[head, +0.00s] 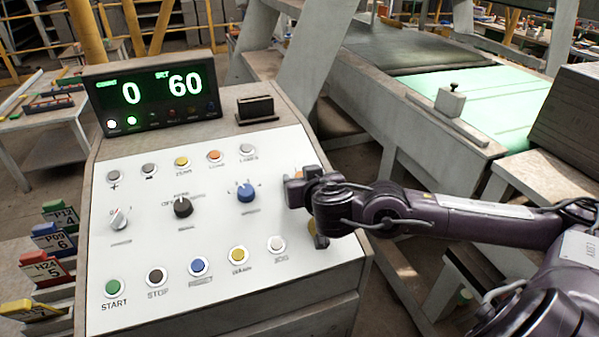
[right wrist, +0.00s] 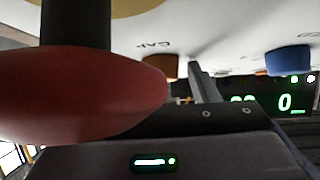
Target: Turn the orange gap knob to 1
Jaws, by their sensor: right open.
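The orange gap knob (head: 299,174) sits at the right side of the white control panel (head: 150,245), mostly hidden behind my right gripper in the head view. In the right wrist view the knob (right wrist: 161,65) shows dark orange beside upside-down "GAP" lettering, and its pointer setting cannot be read. My right gripper (head: 296,190) is open at the knob. One grey finger (right wrist: 204,82) shows just right of the knob in the wrist view. I cannot tell whether it touches. My left gripper is not in view.
A large red mushroom button (right wrist: 80,95) on a dark stem stands close to the wrist camera. A blue knob (head: 246,193) is left of my gripper, with a black knob (head: 183,207) farther left. The display (head: 155,95) reads 0 and 60. Several push buttons line the panel.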

